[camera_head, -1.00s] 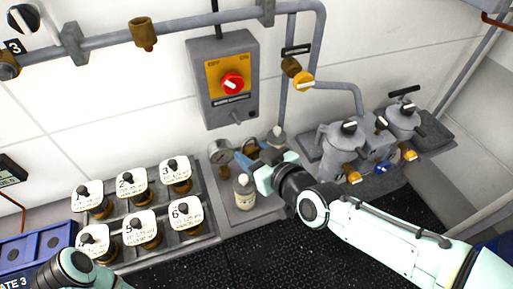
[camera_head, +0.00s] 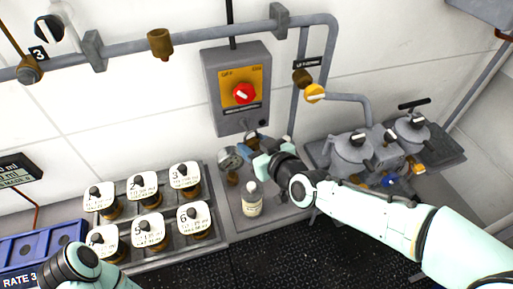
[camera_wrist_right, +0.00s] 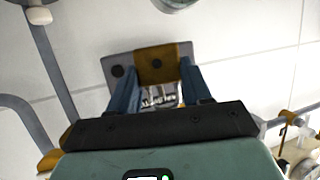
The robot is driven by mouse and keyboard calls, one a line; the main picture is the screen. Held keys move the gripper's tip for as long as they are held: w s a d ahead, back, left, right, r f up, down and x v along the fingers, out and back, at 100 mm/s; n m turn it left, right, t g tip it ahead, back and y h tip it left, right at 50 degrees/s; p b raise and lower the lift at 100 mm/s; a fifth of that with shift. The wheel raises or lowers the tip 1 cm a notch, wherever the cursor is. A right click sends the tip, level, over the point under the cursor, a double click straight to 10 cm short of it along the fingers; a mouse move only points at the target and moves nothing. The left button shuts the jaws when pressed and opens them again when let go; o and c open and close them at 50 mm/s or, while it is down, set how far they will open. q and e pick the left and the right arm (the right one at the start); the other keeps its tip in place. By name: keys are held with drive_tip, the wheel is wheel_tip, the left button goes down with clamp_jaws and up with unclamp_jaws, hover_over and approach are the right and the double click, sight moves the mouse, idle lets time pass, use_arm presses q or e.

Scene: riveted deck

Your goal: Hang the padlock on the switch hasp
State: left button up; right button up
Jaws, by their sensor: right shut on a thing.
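The grey switch box (camera_head: 238,118) with a yellow plate and a red knob (camera_head: 243,94) is on the wall. Small fittings sit along its lower edge, where the hasp is too small to make out. My right gripper (camera_head: 256,142) is just below the box, pointing up and left. In the right wrist view its blue fingers (camera_wrist_right: 157,80) are shut on a brass-coloured block, the padlock (camera_wrist_right: 155,62). Of my left arm only a link shows at lower left.
A pressure gauge (camera_head: 230,158) and a white bottle (camera_head: 252,198) stand close below my right gripper. Numbered valves (camera_head: 150,232) are at left, a blue tray (camera_head: 40,243) beyond. Grey pots (camera_head: 352,150) stand at right. Pipes (camera_head: 180,40) cross the wall.

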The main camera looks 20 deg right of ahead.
drive_tip(key=shift+w, duration=1.1)
use_arm(q)
drive_tip(key=shift+s+f, duration=0.15)
drive_tip(key=shift+f, duration=0.1)
use_arm(e)
drive_tip(key=shift+w+f, duration=0.5)
drive_tip(key=shift+f, duration=0.2)
drive_tip(key=o, duration=1.3)
use_arm(q)
drive_tip(key=shift+b, duration=0.3)
use_arm(e)
drive_tip(key=shift+s, duration=0.1)
drive_tip(key=shift+s+d+r, duration=0.1)
drive_tip(key=shift+s+r, duration=0.05)
drive_tip(key=shift+s, duration=0.1)
use_arm(q)
drive_tip(key=f+b, duration=0.1)
drive_tip(key=s+f+b, duration=0.1)
drive_tip(key=shift+s+f, duration=0.1)
drive_tip(key=shift+f, duration=0.3)
use_arm(e)
drive_tip(key=v, duration=1.2)
drive_tip(key=shift+s+d+r, duration=0.1)
drive_tip(key=shift+s, duration=0.15)
